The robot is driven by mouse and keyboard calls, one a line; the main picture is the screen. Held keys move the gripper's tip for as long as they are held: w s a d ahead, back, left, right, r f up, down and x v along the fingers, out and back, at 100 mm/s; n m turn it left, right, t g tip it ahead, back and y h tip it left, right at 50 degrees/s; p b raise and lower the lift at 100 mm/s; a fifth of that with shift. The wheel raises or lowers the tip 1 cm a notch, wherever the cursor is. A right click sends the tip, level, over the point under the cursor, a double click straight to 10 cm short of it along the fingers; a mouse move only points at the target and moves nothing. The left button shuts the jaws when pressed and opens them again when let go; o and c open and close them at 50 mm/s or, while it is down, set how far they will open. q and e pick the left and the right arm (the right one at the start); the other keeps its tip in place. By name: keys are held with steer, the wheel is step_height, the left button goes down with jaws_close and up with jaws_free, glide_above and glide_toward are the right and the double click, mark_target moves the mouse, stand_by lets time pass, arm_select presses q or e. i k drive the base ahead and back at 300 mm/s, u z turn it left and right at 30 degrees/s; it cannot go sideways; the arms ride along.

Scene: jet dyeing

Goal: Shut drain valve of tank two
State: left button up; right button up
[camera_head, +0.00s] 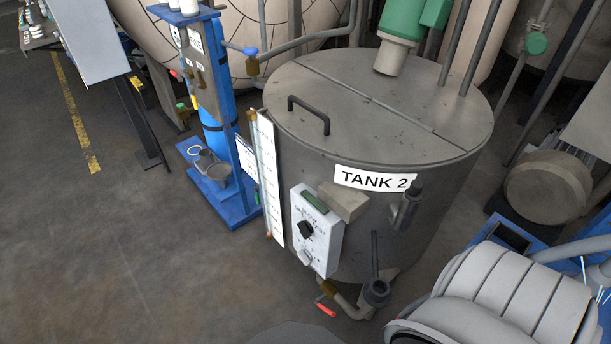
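Tank two (345,135) is a grey upright cylinder labelled "TANK 2", in the middle of the head view. A bent pipe (350,308) with a brass-coloured valve body (329,288) sits low at its front, near the floor. A red lever handle (326,310) shows just below the brass body and slants down to the right. It seems to belong to this valve, but its exact angle to the pipe is hard to tell. Neither of my grippers is in view, and nothing is touching the handle.
A control box (316,232) and a level gauge (268,180) are on the tank's front. A dark lever (375,258) stands right of the valve. A large white ribbed object (505,295) fills the lower right.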

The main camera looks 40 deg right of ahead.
mark_target(318, 299)
steer(key=u, duration=0.15)
steer(key=i, duration=0.8)
steer(key=z, duration=1.3)
